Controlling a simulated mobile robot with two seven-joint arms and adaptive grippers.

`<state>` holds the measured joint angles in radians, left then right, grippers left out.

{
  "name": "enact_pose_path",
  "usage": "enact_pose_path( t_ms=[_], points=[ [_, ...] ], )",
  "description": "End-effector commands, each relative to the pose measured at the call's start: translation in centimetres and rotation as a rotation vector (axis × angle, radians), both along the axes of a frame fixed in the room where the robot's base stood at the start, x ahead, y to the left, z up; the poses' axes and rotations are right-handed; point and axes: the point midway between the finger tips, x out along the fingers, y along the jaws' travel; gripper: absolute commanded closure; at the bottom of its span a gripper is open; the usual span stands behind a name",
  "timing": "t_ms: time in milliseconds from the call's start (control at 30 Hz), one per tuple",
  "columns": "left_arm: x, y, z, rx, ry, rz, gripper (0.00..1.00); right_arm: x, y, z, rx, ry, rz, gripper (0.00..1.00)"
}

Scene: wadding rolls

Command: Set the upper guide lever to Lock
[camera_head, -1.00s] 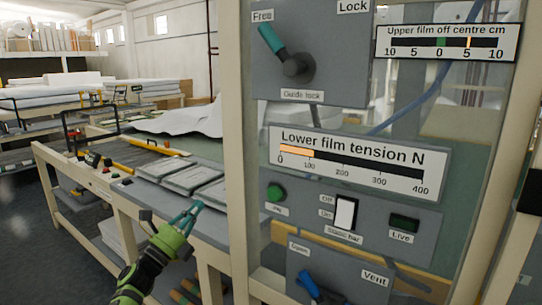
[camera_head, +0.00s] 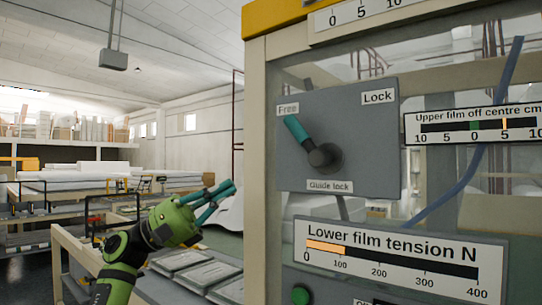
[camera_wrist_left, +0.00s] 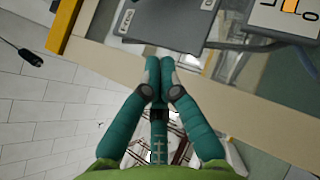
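The upper guide lever (camera_head: 297,130) has a teal handle on a dark round hub. It sits on a grey panel (camera_head: 365,150) marked "Guide lock". Its handle tilts up and left, towards the Free label (camera_head: 288,109); the Lock label (camera_head: 378,97) is at the panel's top right. My left gripper (camera_head: 228,190) is left of the panel and lower than the lever, apart from both in the picture. In the left wrist view its teal fingertips (camera_wrist_left: 159,62) are together, with nothing seen between them. The lever is not clear there. My right gripper is not in view.
A pale frame post (camera_head: 257,150) stands between my left gripper and the panel. Below the panel is the Lower film tension gauge (camera_head: 400,262); right of it is the off-centre gauge (camera_head: 475,124). A blue hose (camera_head: 465,175) runs behind. A bench with grey plates (camera_head: 180,262) lies below left.

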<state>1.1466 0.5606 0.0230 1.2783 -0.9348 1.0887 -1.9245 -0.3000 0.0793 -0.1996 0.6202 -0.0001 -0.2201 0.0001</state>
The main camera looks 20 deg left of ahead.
Motion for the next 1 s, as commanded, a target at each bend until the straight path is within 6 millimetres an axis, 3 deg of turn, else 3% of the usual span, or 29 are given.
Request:
enact_pose_path(
  t_ms=[167,567,800,1000],
  points=[
    [0.5,-1.5,1.3,-0.002,0.001,-0.004,1.00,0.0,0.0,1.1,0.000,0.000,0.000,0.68],
    [3.0,-8.0,6.0,-0.003,0.002,-0.005,1.00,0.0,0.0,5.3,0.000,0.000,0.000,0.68],
    [1.6,-10.0,7.6,-0.001,0.002,-0.002,1.00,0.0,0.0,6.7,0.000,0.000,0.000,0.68],
    [1.3,-10.4,7.8,-0.002,0.003,-0.002,1.00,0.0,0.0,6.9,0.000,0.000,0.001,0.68]
  ],
)
